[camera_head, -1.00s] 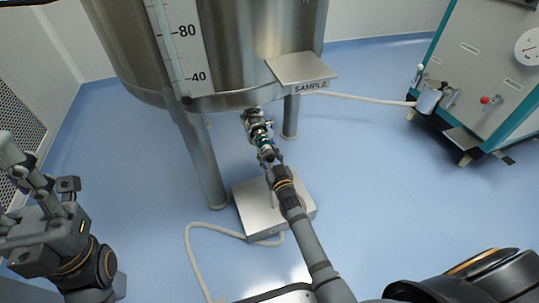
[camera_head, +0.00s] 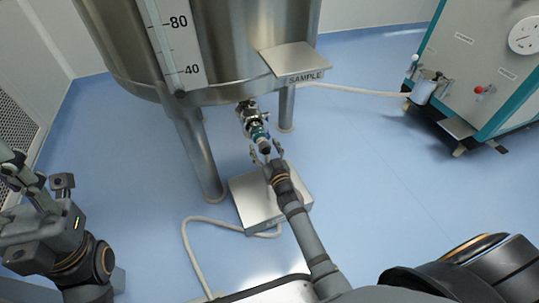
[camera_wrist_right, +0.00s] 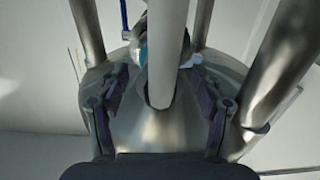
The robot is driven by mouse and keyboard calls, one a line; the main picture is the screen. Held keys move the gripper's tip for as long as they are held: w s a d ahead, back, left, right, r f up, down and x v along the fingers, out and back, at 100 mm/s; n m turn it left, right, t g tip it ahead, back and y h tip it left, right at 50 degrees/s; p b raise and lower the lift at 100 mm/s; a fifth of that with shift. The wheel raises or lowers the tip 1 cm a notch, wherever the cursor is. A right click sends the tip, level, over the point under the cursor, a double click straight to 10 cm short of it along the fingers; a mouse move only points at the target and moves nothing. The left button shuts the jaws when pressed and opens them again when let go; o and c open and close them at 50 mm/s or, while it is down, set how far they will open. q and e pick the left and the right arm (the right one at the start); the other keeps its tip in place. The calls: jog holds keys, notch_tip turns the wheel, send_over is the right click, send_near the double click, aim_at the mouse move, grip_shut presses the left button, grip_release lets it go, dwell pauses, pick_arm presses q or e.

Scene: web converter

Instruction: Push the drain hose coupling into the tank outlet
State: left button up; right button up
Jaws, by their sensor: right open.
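The steel tank (camera_head: 235,60) stands at the top of the head view. Its outlet (camera_head: 244,108) comes out low at the front as a metal fitting. The drain hose coupling, with a teal band (camera_head: 258,132), sits in line with the outlet and appears to meet it; how deep it sits cannot be told. My right gripper (camera_head: 268,156) is open just below the coupling's dark end, apart from the teal band. In the right wrist view a pale tube (camera_wrist_right: 165,50) runs between the spread fingers (camera_wrist_right: 160,95). My left gripper (camera_head: 25,170) is at the left edge, away from the tank.
A steel box (camera_head: 245,205) stands on the floor under my right forearm. A pale hose (camera_head: 190,250) loops on the floor beside it. Tank legs (camera_head: 200,155) flank the outlet. A sample shelf (camera_head: 295,58) juts out above right. A cabinet (camera_head: 480,70) stands at far right.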

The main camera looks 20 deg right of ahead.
jog(key=s, duration=1.1)
jog(key=shift+d, duration=0.3)
